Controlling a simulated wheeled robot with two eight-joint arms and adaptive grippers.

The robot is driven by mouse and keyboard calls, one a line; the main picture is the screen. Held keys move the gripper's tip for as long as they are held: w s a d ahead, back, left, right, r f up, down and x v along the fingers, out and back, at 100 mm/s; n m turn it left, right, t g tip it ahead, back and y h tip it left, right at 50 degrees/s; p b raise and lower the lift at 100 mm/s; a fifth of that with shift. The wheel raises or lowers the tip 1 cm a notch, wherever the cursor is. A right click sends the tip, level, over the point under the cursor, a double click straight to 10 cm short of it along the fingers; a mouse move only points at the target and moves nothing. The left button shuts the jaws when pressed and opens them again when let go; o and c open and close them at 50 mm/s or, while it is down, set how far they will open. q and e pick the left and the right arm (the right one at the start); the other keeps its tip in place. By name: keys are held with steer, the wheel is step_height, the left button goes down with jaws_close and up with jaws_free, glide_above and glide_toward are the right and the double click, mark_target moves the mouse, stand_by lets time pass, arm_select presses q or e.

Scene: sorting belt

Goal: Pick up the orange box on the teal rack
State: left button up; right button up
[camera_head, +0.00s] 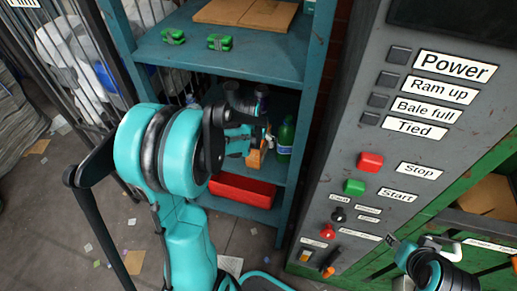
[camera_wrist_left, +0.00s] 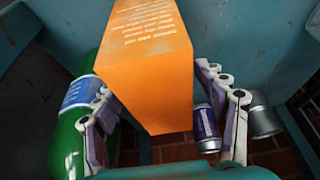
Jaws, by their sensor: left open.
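The orange box (camera_head: 256,158) is on a shelf of the teal rack (camera_head: 285,70), mostly hidden behind my left arm in the head view. In the left wrist view the orange box (camera_wrist_left: 150,65) is large, with pale print on its upper face. My left gripper (camera_wrist_left: 166,115) is open, with one finger on each side of the box. A gap shows on the right side; contact on the left cannot be told. In the head view my left gripper (camera_head: 250,140) reaches into the rack. Part of my right gripper (camera_head: 408,248) shows at the lower right; its jaws are unclear.
A green bottle (camera_wrist_left: 85,125) stands close left of the box in the wrist view. A purple can (camera_wrist_left: 206,128) and a grey metal can (camera_wrist_left: 262,115) are to the right. A red bin (camera_head: 243,190) sits below. The grey control panel (camera_head: 345,140) stands right of the rack.

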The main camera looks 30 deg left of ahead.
arm_select(q)
steer(key=shift+f, duration=0.2)
stand_by(0.5)
steer(key=c, duration=1)
